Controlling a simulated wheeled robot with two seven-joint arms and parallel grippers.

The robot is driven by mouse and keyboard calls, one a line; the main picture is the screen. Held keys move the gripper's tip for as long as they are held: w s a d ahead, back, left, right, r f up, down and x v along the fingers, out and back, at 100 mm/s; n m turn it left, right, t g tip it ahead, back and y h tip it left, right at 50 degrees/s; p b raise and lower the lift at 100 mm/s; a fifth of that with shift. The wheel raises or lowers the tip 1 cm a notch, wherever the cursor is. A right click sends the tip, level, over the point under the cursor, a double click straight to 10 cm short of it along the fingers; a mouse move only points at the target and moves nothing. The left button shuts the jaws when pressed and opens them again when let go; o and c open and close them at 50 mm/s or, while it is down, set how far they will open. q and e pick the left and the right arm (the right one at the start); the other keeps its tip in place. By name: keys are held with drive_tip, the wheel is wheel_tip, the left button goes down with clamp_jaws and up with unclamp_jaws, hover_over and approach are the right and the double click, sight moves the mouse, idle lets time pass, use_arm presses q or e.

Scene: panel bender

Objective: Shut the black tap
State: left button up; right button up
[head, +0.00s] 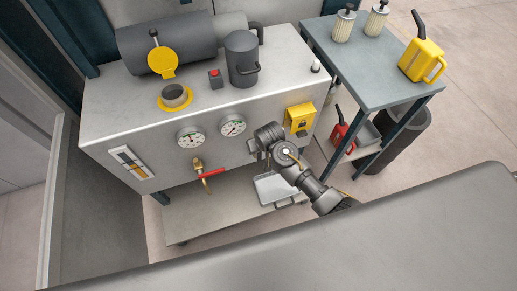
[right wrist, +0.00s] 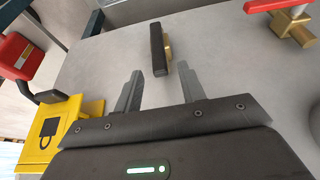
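The black tap shows in the right wrist view as a black bar handle (right wrist: 157,50) on a brass body (right wrist: 168,46), standing out from the grey front panel (right wrist: 225,45). My right gripper (right wrist: 160,68) is open. Its two fingers point toward the handle, one on each side of it in the picture, with nothing held between them. In the head view my right gripper (head: 254,149) is close to the front of the machine, right of the gauges, and its wrist hides most or all of the black tap. My left gripper is not in view.
A red-handled brass tap (head: 211,173) is left of the gripper, below two gauges (head: 233,125). A yellow padlock box (head: 300,118) is just right of the gripper. A grey tray (head: 274,190) sits below. A side table (head: 372,75) stands at the right.

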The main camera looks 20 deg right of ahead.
drive_tip(key=x, duration=0.5)
drive_tip(key=shift+w+f, duration=0.15)
drive_tip(key=shift+f, duration=0.2)
clamp_jaws()
